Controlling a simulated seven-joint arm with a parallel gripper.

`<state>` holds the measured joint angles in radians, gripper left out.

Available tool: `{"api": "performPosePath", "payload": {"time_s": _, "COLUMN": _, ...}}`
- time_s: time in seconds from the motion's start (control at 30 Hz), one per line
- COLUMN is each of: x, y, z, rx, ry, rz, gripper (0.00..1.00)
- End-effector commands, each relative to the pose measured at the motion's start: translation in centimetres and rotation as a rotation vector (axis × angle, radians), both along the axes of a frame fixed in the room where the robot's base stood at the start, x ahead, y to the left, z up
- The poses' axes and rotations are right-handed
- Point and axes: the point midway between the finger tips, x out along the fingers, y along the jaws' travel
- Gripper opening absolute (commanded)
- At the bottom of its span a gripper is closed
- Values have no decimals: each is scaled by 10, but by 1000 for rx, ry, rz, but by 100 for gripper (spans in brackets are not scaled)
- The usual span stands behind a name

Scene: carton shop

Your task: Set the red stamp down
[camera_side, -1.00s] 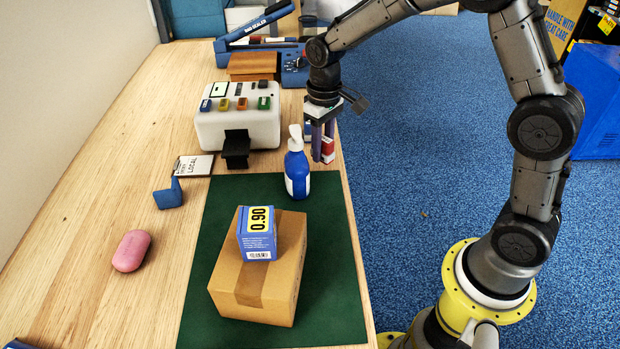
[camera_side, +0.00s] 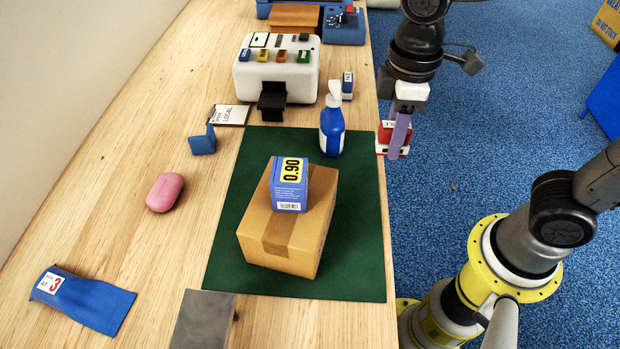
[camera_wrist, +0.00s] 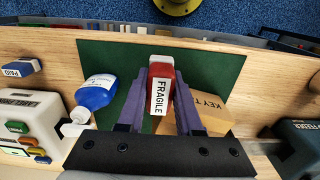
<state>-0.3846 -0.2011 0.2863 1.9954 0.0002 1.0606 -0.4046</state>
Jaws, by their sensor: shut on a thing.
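My gripper (camera_side: 396,145) is shut on the red stamp (camera_side: 384,137) and holds it upright, in the air. In the side view it shows against the blue floor, just right of the table edge, to the right of the blue bottle. In the wrist view the red stamp (camera_wrist: 160,90) sits between my two purple fingers, its white FRAGILE label facing the camera, with the green mat (camera_wrist: 215,60) behind it. Its height above the surface is hard to tell.
The green mat (camera_side: 350,270) carries a brown carton (camera_side: 318,232) with a blue 0.90 box (camera_side: 290,200) on top. A blue pump bottle (camera_side: 332,132) stands at the mat's far end. A blue stamp (camera_side: 347,84) stands beyond it, beside a white machine (camera_side: 250,82).

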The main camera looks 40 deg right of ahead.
Motion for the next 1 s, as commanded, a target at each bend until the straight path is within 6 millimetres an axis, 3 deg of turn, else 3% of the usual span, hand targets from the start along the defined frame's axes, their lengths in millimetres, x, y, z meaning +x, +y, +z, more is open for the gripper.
{"api": "performPosePath", "payload": {"time_s": 0.3, "x": 66, "y": 26, "z": -33, "rx": -1, "ry": 4, "rz": -3, "gripper": 0}}
{"api": "performPosePath", "payload": {"time_s": 0.5, "x": 95, "y": 38, "z": -66, "rx": -2, "ry": 5, "rz": -3, "gripper": 0}}
{"api": "performPosePath", "payload": {"time_s": 0.87, "x": 117, "y": 47, "z": -95, "rx": -1, "ry": 3, "rz": -3, "gripper": 0}}
{"api": "performPosePath", "payload": {"time_s": 1.0, "x": 118, "y": 47, "z": -115, "rx": -1, "ry": 4, "rz": -3, "gripper": 0}}
